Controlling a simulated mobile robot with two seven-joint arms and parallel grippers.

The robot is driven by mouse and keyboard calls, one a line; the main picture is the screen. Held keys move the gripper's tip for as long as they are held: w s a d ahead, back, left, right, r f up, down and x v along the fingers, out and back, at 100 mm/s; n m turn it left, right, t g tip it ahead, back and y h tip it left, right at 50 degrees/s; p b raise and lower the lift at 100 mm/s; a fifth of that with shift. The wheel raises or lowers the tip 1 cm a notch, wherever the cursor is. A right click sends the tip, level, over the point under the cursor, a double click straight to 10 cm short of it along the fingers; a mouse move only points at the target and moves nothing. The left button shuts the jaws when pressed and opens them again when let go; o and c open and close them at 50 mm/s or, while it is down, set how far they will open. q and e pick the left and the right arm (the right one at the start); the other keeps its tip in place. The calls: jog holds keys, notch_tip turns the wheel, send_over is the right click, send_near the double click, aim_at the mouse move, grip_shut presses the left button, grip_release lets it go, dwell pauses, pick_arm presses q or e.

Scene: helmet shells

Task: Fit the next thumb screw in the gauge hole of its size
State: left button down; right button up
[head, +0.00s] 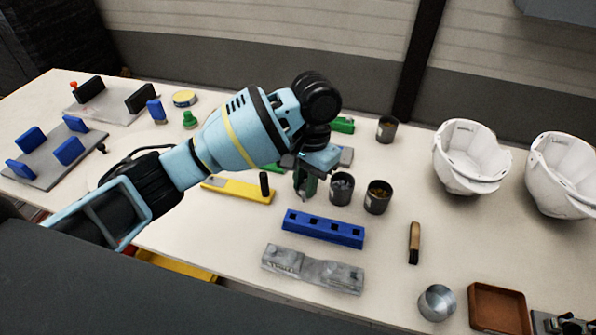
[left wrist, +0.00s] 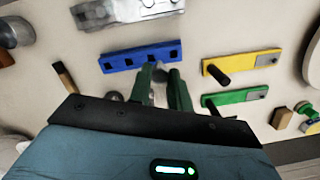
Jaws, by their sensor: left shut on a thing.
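A blue gauge bar (head: 323,228) with several dark square holes lies mid-table; it also shows in the left wrist view (left wrist: 142,57). My left gripper (head: 304,190) is pointed down, behind the blue bar and left of the dark cups. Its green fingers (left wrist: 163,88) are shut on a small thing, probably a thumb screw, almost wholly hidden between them. A yellow gauge bar (head: 236,190) lies left of the gripper, with a black post (head: 264,184) standing at its right end. A green gauge bar (left wrist: 238,97) is partly hidden behind my gripper in the head view. My right gripper is not in view.
Dark cups (head: 341,188) and (head: 377,197) stand right of the gripper, a third (head: 387,129) farther back. A grey metal piece (head: 312,268) lies in front of the blue bar. A brush (head: 414,243), a brown tray (head: 498,308) and white helmet shells (head: 470,157) are at right.

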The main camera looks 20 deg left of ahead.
pick_arm(q)
send_over(357, 268)
jog(key=s, duration=0.2)
notch_tip(357, 268, down, 8)
jog(key=shift+w+a, duration=0.15)
dwell(0.9)
jog(key=shift+f, duration=2.55)
dwell(3.0)
